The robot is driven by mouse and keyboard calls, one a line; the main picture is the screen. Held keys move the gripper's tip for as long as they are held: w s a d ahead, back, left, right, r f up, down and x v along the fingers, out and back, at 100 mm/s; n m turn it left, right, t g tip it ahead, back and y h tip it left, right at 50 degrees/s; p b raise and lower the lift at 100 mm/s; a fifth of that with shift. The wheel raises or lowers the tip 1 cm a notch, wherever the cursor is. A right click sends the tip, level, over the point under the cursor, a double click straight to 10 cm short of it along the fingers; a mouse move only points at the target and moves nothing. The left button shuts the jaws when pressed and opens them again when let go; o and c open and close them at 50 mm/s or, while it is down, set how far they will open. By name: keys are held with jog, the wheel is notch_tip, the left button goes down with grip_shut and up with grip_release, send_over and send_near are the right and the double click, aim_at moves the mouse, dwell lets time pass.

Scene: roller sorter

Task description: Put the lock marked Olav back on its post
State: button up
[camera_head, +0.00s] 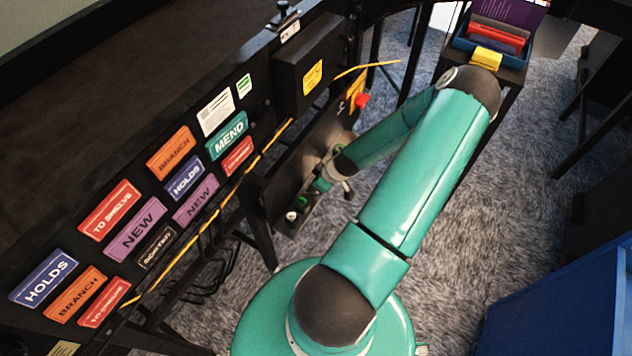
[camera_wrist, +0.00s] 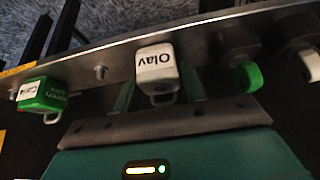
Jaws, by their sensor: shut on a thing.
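The lock marked Olav (camera_wrist: 155,66) is white with black lettering. In the wrist view it sits between the two teal fingers of my gripper (camera_wrist: 157,88), which is shut on it. It is close against the grey metal rail, and I cannot tell whether it is on a post. A bare metal post (camera_wrist: 101,72) stands on the rail to its left. In the head view my gripper (camera_head: 322,181) is at the dark panel (camera_head: 285,185) below the sorter, and the lock in it cannot be made out.
A green lock (camera_wrist: 42,96) with a white label hangs left of the bare post. Another green lock (camera_wrist: 248,77) and a white one (camera_wrist: 312,64) hang to the right. A red button (camera_head: 362,100) and a black box (camera_head: 306,67) are above the panel.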

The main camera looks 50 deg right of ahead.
jog(key=o, duration=1.2)
jog(key=shift+c, duration=0.2)
jog(key=shift+r, duration=0.1)
jog(key=v, duration=1.3)
jog(key=shift+s+r, duration=0.15)
jog(key=shift+r, duration=0.15)
